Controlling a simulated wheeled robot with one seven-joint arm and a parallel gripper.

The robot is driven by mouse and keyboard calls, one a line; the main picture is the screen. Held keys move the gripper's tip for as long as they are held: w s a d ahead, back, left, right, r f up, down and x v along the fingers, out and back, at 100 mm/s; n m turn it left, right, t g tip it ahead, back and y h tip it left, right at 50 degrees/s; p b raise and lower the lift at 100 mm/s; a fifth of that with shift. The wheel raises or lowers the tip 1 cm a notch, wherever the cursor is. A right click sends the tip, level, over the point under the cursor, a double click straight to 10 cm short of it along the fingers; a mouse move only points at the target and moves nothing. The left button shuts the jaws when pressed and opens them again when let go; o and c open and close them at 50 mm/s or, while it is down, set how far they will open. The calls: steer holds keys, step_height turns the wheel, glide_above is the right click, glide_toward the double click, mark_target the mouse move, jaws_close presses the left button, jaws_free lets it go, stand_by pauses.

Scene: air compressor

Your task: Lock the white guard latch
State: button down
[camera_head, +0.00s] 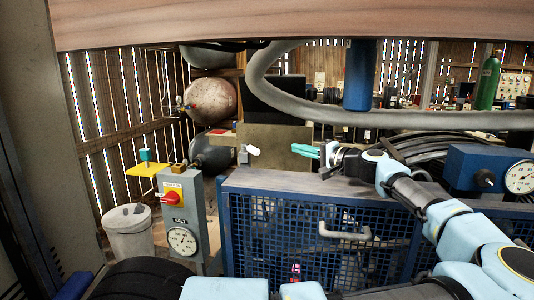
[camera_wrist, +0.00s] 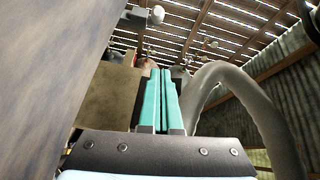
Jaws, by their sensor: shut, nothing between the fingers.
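The white latch (camera_head: 252,150) is a small white knob on a grey bracket at the back edge of the blue mesh guard (camera_head: 232,182). In the wrist view the white knob (camera_wrist: 157,15) shows at the top, left of centre, beyond the fingertips. My gripper (camera_head: 294,148) is to the right of the latch at about the same height in the head view, with a clear gap. Its teal fingers point left and are shut together with nothing between them. They also show shut in the wrist view (camera_wrist: 161,72). Whether the latch is locked cannot be told.
A tan block (camera_head: 275,145) stands behind the latch and my fingers. A thick grey hose (camera_head: 262,80) curves above. A grey box with a red switch (camera_head: 172,198) and gauge stands left of the guard. A blue gauge box (camera_head: 470,165) is at right.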

steer(key=shift+d+f+n, duration=0.1)
steer(key=shift+f+n, duration=0.1)
steer(key=shift+n, duration=0.1)
steer(key=shift+w, duration=0.2)
steer(key=p, duration=0.4)
glide_above(266, 173)
steer(key=w+d, duration=0.3)
steer(key=d, duration=0.1)
steer(key=s+a, duration=0.1)
steer(key=s+a+f+p, duration=0.1)
steer(key=a, duration=0.1)
steer(key=shift+s+a+f+p, duration=0.15)
steer(key=shift+a+p, duration=0.15)
steer(key=shift+a, duration=0.05)
steer(key=shift+s+h, duration=0.1)
steer(key=shift+h, duration=0.2)
steer(key=shift+s+a+m+t+h, duration=0.2)
steer(key=shift+m+t+h, duration=0.1)
steer(key=shift+m, duration=0.1)
